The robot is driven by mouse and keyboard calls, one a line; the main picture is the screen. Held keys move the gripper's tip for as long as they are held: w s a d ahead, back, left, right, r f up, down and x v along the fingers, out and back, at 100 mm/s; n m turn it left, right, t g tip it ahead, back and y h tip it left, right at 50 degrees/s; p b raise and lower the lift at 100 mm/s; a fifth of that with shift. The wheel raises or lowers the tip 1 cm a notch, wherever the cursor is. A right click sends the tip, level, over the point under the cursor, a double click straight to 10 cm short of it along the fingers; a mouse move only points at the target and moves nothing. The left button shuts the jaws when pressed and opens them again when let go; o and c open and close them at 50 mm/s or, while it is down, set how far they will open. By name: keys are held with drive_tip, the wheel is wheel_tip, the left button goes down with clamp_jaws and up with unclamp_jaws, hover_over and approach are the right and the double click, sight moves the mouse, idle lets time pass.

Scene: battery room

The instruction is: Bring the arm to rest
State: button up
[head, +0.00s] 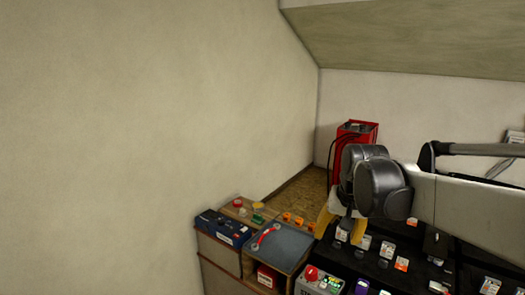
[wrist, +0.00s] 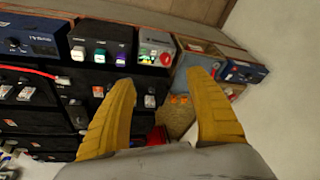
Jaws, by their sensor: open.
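My gripper (head: 338,222) hangs at the end of my arm, right of centre in the head view, above the far part of the equipment. Its yellow fingers point down. In the wrist view my gripper (wrist: 162,108) shows two yellow fingers spread wide apart with nothing between them. Below the gap I see a brown floor patch and a grey-topped unit. My arm reaches in from the right edge of the head view, and its dark wrist joint hides part of what lies behind.
A red cabinet (head: 352,140) with black cables stands in the back corner. Black racks (head: 375,262) with small labelled devices fill the lower right. A bare wall (head: 140,110) rises left.

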drive_tip(key=s+f+n+t, duration=0.2)
drive_tip(key=s+f+t, duration=0.1)
drive_tip(key=s, duration=1.9)
drive_tip(key=shift+f, duration=0.45)
idle(0.6)
